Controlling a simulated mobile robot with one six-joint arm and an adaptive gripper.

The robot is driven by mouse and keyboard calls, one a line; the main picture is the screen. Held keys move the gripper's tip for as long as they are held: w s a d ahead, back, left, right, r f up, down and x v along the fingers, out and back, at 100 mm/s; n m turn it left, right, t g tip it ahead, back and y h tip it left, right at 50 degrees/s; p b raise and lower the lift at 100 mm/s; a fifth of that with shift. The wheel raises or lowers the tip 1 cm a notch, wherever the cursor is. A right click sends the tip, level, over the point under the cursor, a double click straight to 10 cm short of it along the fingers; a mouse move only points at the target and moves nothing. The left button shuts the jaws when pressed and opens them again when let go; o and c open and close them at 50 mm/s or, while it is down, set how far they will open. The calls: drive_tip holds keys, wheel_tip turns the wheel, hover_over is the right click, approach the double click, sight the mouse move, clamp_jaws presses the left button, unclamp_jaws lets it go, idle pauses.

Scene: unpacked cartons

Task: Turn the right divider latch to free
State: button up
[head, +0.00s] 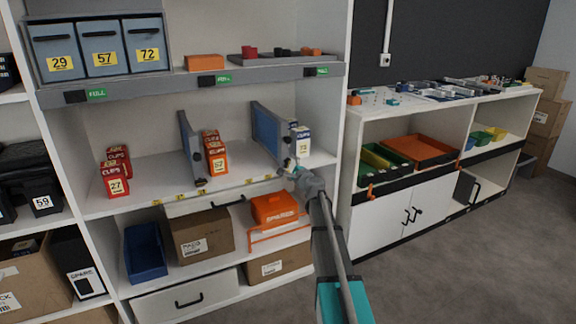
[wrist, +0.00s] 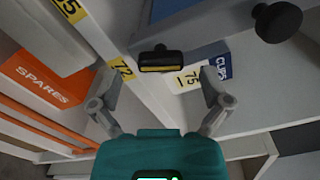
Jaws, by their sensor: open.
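The right divider (head: 267,132) is a blue panel with a grey edge, standing upright on the middle shelf. Its lower front is partly hidden by my gripper (head: 297,170) in the head view. In the wrist view a small black piece with a yellow face (wrist: 161,60), which looks like the latch, sits at the shelf's front edge. My gripper (wrist: 160,96) is open and empty, its fingers apart below this piece and not visibly touching it. I cannot tell how the latch is turned.
A white and blue box (wrist: 192,77) marked 75 stands close to the right finger. A black knob (wrist: 277,21) juts out at the upper right. The left divider (head: 190,147) and orange boxes (head: 214,153) stand further left. An orange SPARES bin (head: 275,209) is below.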

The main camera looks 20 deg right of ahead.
drive_tip(key=shift+w, duration=1.05)
drive_tip(key=c, duration=1.2)
drive_tip(key=shift+o, duration=0.2)
drive_tip(key=shift+n, duration=2.3)
drive_tip(key=o, duration=1.2)
drive_tip(key=shift+c, duration=0.2)
